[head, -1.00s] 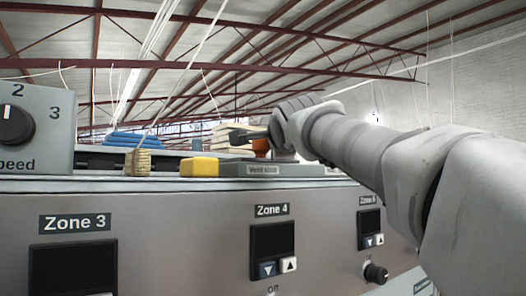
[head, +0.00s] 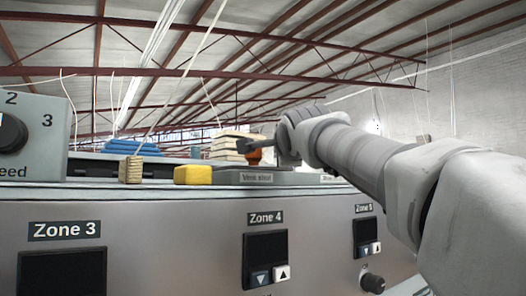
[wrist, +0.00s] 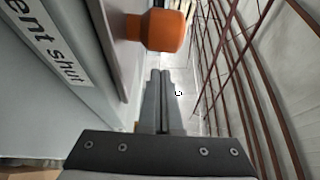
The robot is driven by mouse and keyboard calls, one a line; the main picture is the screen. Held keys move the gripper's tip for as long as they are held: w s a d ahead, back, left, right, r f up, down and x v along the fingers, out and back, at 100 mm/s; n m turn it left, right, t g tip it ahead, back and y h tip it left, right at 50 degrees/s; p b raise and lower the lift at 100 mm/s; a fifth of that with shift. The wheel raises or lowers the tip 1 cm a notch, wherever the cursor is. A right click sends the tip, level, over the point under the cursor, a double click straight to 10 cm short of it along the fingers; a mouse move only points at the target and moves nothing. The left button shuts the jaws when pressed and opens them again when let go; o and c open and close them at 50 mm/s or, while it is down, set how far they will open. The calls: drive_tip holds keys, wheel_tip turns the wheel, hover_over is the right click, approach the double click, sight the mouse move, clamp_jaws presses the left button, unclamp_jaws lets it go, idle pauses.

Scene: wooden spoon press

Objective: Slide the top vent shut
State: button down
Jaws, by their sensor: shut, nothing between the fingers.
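The top vent is a low grey slide plate (head: 288,177) on top of the machine, with a label reading "Vent shut" (head: 256,177). The label also shows in the wrist view (wrist: 46,40). An orange knob (wrist: 166,30) sticks out from the vent; in the head view the knob (head: 254,156) is partly hidden behind my gripper. My gripper (head: 250,146) is shut and empty. In the wrist view its closed fingertips (wrist: 160,72) point at the knob's near side, with a small gap or light contact; I cannot tell which.
A yellow block (head: 193,175) and a tan block (head: 130,170) sit on the machine's top left of the vent. Blue stacked items (head: 132,147) and pale stacked items (head: 230,147) lie behind. The front panel (head: 180,240) carries zone displays and knobs.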

drive_tip(key=shift+s+d+f+b, duration=0.2)
drive_tip(key=shift+s+d+b, duration=0.5)
drive_tip(key=shift+s+d, duration=0.3)
drive_tip(key=s+b, duration=0.1)
drive_tip(key=s, duration=0.6)
drive_tip(key=shift+s+r+b, duration=0.15)
drive_tip(key=shift+s+b, duration=0.15)
drive_tip(key=shift+b, duration=0.1)
